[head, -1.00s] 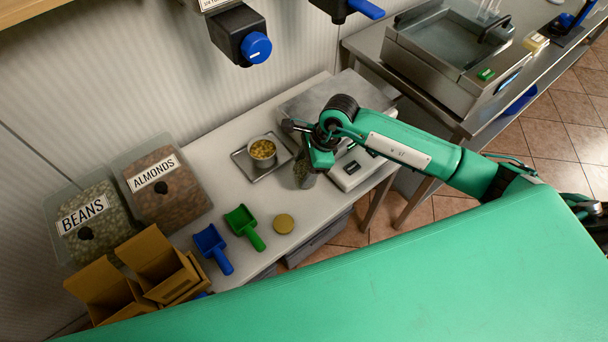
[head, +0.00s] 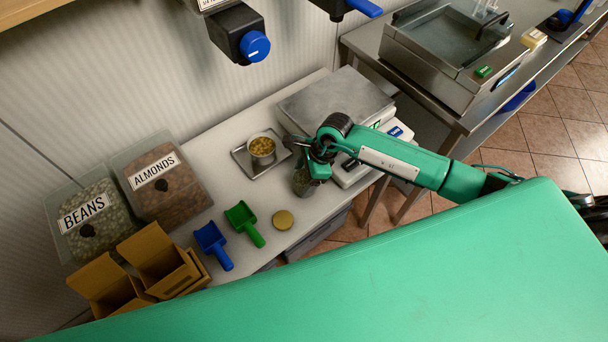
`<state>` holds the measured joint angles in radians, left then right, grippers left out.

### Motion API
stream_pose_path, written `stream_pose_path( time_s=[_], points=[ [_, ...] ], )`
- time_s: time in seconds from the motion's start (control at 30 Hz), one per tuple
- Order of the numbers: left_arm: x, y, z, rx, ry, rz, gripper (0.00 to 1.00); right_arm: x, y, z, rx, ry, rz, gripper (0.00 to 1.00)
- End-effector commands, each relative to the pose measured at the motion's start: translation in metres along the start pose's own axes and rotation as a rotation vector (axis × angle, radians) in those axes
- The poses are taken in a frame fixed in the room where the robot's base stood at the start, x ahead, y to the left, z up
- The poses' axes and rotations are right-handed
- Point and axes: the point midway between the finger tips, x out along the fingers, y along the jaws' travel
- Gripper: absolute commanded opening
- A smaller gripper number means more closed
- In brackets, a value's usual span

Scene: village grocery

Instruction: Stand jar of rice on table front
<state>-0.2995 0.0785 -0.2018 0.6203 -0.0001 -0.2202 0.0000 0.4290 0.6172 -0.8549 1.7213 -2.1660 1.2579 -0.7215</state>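A small glass jar (head: 303,183) with greyish-green contents is at the front part of the white table (head: 228,178), right of the metal tray. I cannot make out whether its contents are rice, or whether its base touches the table. My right gripper (head: 307,170) is over the jar's upper part and partly hides it. The fingers are hard to see, but the jar has moved along with the gripper, so it looks gripped. My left gripper is not in view.
A scale (head: 335,105) stands close behind and right of the jar. A tray (head: 240,163) holds a pot (head: 262,150) of yellow pieces. A round tan disc (head: 283,220), a green scoop (head: 244,222) and a blue scoop (head: 212,244) lie along the front left.

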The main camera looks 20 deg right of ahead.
Motion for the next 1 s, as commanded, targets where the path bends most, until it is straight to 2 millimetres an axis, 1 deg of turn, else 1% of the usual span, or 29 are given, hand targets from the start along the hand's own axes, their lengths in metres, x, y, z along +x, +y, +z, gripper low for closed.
stream_pose_path(
  time_s=[0.3, 0.4, 0.47, 0.57, 0.8, 0.9, 1.0],
  points=[
    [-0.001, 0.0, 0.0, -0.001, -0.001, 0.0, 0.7, -0.001, 0.0, 0.0, 0.0, 0.0, 0.0, 0.83],
    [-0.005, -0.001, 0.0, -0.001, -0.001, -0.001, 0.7, -0.004, 0.0, 0.002, 0.0, 0.0, 0.0, 0.83],
    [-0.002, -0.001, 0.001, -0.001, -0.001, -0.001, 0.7, -0.009, -0.001, 0.001, -0.001, 0.001, -0.002, 0.83],
    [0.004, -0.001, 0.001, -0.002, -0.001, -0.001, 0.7, -0.026, -0.002, 0.0, -0.003, 0.001, -0.005, 0.83],
    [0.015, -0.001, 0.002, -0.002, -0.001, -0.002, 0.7, -0.079, -0.001, 0.0, -0.002, 0.001, -0.004, 0.83],
    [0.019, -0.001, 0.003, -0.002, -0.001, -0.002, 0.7, -0.098, -0.001, 0.0, -0.002, 0.002, -0.003, 0.83],
    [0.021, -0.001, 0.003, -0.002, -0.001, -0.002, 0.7, -0.111, -0.001, 0.0, 0.0, 0.0, -0.003, 0.83]
  ],
)
